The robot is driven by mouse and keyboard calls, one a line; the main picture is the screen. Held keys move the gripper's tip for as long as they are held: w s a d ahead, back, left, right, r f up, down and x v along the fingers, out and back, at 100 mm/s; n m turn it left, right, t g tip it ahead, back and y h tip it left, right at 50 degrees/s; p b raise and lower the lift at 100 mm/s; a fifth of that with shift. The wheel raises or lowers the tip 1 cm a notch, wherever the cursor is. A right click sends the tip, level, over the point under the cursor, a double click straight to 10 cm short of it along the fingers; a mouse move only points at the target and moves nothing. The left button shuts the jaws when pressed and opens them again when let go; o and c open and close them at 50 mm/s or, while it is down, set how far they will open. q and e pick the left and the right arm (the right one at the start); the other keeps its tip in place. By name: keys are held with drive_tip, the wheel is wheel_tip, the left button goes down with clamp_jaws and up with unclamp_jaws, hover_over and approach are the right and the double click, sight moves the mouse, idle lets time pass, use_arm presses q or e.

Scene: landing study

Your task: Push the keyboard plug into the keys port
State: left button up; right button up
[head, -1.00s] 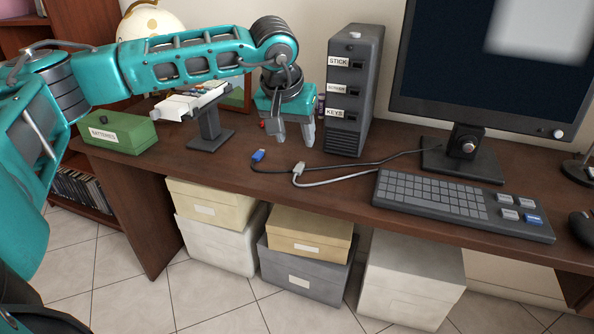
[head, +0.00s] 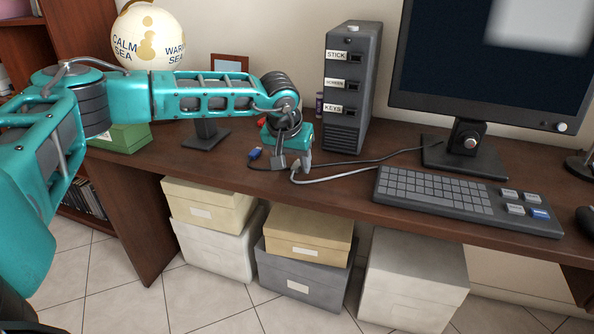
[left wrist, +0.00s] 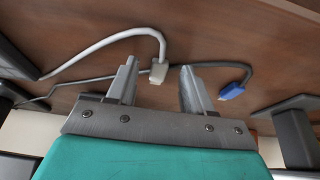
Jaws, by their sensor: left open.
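My left gripper (head: 292,160) is open, low over the desk, with its fingers pointing down. In the left wrist view the pale plug (left wrist: 158,73) lies between the open fingers (left wrist: 157,68), apart from both. Its light cable (head: 335,179) runs toward the keyboard (head: 433,193); in the head view the fingers mostly hide this plug. A blue plug (head: 255,153) on a dark cable lies just outside the fingers; it also shows in the left wrist view (left wrist: 232,91). The KEYS port (head: 352,110) is the lowest labelled one on the dark tower (head: 345,127). My right gripper is not in view.
The SCREEN port (head: 354,86) and STICK port (head: 355,58) sit above KEYS. The monitor (head: 480,60) stands right of the tower. A green box (head: 122,140) and a grey stand (head: 207,137) are behind my left arm. Boxes stand under the desk.

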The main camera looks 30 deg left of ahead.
use_arm(q)
drive_tip(key=shift+w+f, duration=0.1)
drive_tip(key=shift+f, duration=0.1)
drive_tip(key=shift+c, duration=0.6)
clamp_jaws()
wheel_tip(320, 180, up, 20)
drive_tip(key=p, duration=0.5)
